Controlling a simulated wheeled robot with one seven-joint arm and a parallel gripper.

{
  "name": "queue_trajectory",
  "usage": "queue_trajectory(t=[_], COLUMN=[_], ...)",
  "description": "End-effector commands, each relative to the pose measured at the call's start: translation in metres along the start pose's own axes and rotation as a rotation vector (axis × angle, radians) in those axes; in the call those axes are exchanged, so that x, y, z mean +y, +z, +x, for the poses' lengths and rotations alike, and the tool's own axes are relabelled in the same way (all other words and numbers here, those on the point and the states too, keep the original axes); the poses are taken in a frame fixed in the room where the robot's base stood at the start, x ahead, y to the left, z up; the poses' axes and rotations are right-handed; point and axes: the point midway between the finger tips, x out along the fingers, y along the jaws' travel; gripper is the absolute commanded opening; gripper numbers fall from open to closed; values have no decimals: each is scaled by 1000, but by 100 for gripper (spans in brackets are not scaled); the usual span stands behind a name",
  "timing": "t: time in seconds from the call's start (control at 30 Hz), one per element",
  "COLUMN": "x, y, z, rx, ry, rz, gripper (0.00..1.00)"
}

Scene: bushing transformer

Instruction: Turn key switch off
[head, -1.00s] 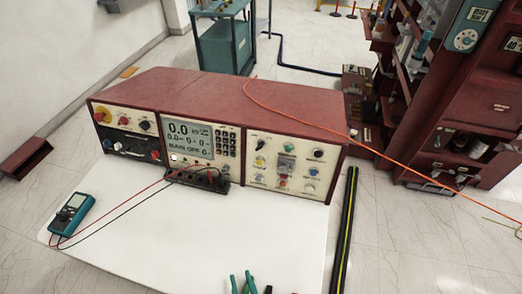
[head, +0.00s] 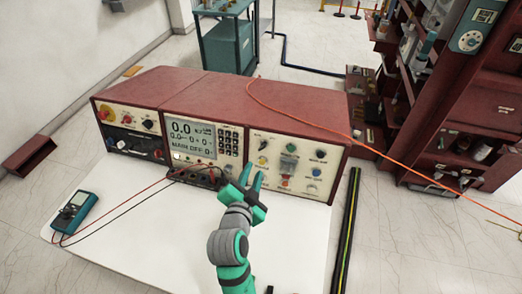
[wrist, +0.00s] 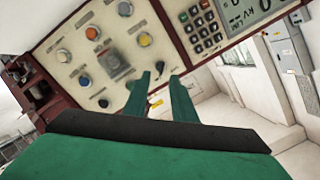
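The red-cased transformer test set has a cream right-hand panel (head: 300,140) with knobs and buttons. A small dark switch (head: 264,144) at its upper left looks like the key switch, but its label and position are too small to read. In the wrist view, the dark switch (wrist: 159,66) shows between and just beyond the fingertips. My gripper (head: 252,172) is in front of the panel's left part, below that switch in the head view. In the wrist view, its two green fingers (wrist: 160,77) are apart, with nothing held between them.
The display (head: 191,136) reads 0.0. A multimeter (head: 72,211) with leads lies at the left of the white table (head: 150,240). An orange cable (head: 350,136) crosses the case top.

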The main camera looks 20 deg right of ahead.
Motion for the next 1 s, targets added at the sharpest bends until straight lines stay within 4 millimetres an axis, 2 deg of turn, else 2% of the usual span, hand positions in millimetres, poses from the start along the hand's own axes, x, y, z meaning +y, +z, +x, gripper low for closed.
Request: queue_trajectory(t=[0.1,0.27,0.37,0.7,1.0], x=[-9,-11,-10,-8,-7], y=[-9,-12,-13,-13,-14], z=[4,10,20,79,110], rx=[10,13,14,13,13], ry=[23,38,39,38,37], rz=[65,94,94,93,92], gripper=[24,24,24,24,24])
